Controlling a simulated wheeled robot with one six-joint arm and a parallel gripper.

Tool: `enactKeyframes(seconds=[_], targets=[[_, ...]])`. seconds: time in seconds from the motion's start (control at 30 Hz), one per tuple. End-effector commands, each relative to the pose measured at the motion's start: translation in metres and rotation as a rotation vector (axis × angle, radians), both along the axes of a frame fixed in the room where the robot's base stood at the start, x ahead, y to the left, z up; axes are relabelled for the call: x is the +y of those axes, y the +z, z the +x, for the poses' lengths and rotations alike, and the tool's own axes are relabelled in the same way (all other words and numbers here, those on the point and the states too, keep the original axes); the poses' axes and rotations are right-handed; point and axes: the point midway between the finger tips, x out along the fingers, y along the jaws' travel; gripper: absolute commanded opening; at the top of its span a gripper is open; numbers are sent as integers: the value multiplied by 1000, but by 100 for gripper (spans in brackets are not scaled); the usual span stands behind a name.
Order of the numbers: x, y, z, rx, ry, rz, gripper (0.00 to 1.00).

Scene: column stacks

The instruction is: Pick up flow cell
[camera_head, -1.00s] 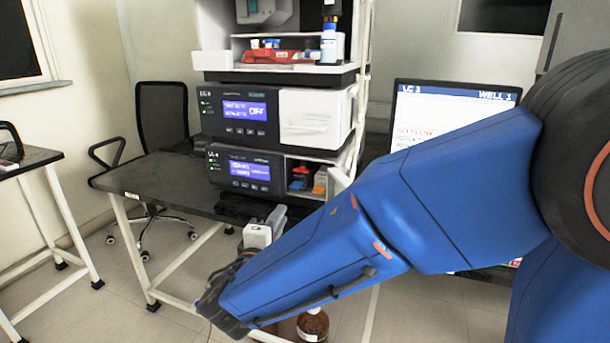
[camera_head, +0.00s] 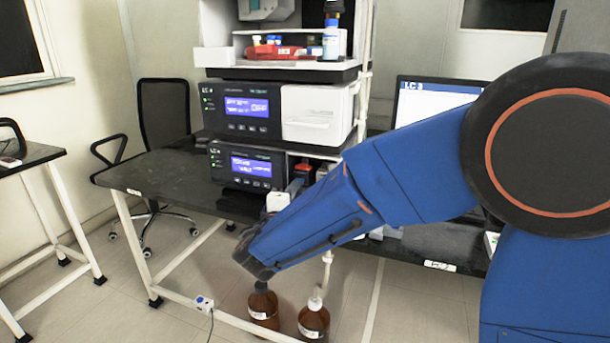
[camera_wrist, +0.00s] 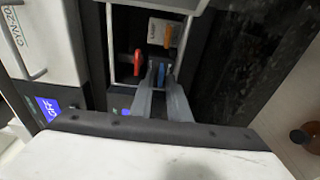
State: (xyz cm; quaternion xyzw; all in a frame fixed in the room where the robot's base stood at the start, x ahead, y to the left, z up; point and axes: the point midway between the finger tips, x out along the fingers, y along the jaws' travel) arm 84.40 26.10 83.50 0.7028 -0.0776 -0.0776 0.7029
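In the wrist view, a red-handled piece (camera_wrist: 137,65), an orange piece (camera_wrist: 168,36) and a blue piece (camera_wrist: 161,74) show in an open compartment. I cannot tell which of them is the flow cell. My gripper (camera_wrist: 161,72) points into this area, its two grey fingers apart, with the blue piece showing in the gap between their tips. I see no clear contact. In the head view, the compartment is in the lower instrument (camera_head: 239,184), with a red piece (camera_head: 303,168) partly visible.
An upper instrument (camera_head: 246,121) stands on the lower one, with a shelf of bottles (camera_head: 330,42) above. The dark bench (camera_head: 160,178) is clear at left. Two brown bottles (camera_head: 263,306) (camera_head: 313,319) stand below the bench. A monitor (camera_head: 425,100) is behind my arm.

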Motion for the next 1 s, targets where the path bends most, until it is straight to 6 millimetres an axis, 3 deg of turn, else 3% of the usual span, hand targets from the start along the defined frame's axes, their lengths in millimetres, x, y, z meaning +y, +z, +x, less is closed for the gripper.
enactKeyframes(seconds=[0.4, 0.63, 0.73, 1.0], targets=[[-7, -3, 47, 0, -2, 1, 16], [-7, -3, 49, 0, 0, 0, 16], [-7, -3, 49, 0, 0, 0, 0], [-7, -3, 49, 0, 0, 0, 0]])
